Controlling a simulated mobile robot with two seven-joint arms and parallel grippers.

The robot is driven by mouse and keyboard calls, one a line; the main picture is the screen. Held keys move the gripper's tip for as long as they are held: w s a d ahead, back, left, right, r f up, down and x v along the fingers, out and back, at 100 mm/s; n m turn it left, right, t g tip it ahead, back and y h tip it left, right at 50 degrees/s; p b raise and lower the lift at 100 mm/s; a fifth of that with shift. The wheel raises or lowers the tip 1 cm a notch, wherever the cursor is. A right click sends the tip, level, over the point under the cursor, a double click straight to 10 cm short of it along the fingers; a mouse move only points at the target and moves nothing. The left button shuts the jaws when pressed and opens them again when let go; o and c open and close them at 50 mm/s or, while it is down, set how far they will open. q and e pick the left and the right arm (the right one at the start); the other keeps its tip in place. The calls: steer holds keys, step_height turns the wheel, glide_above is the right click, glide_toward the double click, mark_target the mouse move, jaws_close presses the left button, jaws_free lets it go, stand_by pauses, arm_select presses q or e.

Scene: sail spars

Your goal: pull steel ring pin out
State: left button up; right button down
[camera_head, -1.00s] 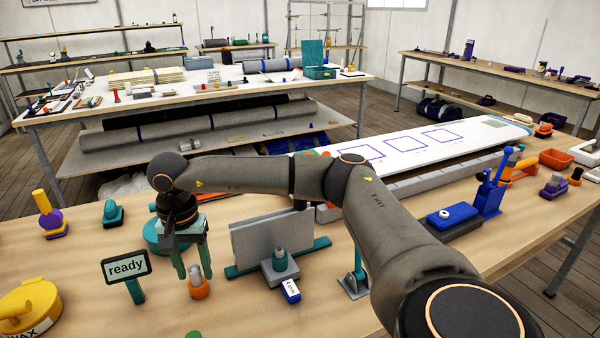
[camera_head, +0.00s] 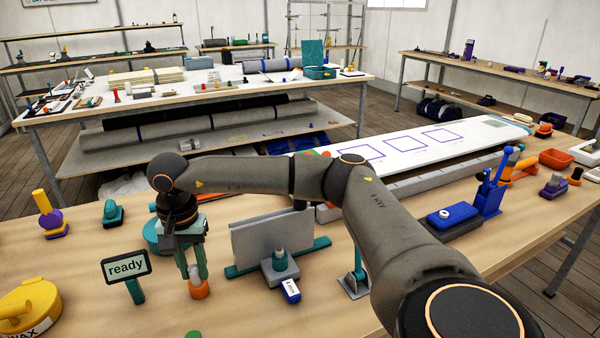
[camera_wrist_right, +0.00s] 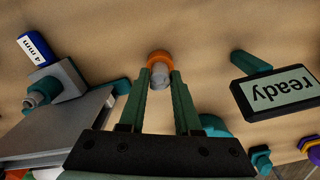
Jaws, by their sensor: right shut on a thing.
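The steel ring pin (camera_wrist_right: 159,76) shows in the right wrist view as a short grey piece at the orange round holder (camera_wrist_right: 158,58). In the head view the orange holder (camera_head: 199,290) stands on the near bench, and the grey pin (camera_head: 195,274) shows at its top. My right gripper (camera_head: 197,273) reaches down from above with its green fingers shut on the pin. In the right wrist view its fingertips (camera_wrist_right: 161,80) are on either side of the grey piece. The pin's lower part is hidden. My left gripper is in neither view.
A grey upright plate (camera_head: 272,236) on a green base and a grey block with a blue "4 mm" tag (camera_head: 290,291) are to the right. A yellow wax tin (camera_head: 30,308) sits at the front left.

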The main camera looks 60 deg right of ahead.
steer(key=shift+r, duration=0.3)
steer(key=shift+r+p, duration=2.55)
steer(key=shift+r, duration=0.7)
